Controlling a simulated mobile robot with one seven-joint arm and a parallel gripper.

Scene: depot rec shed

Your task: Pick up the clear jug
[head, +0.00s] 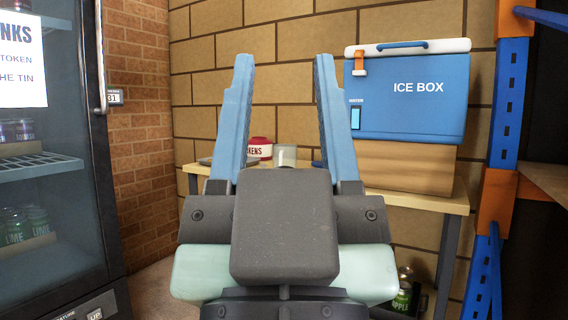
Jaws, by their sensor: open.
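My gripper (283,62) is in the middle of the head view, its two blue fingers pointing up the picture and spread wide apart. It is open and nothing is held between the fingers. I cannot make out a clear jug for certain. A small pale object (286,154) shows between the fingers, just above the dark gripper body, which hides its lower part. I cannot tell whether it is the jug. It appears to stand on the wooden table (432,196) by the wall, beyond the gripper.
A blue ice box (410,98) sits on a brown block (405,166) at the table's right. A red and white tokens tin (259,148) stands left of the pale object. A glass-door drinks fridge (50,180) is at left. A blue and orange rack post (499,165) stands right.

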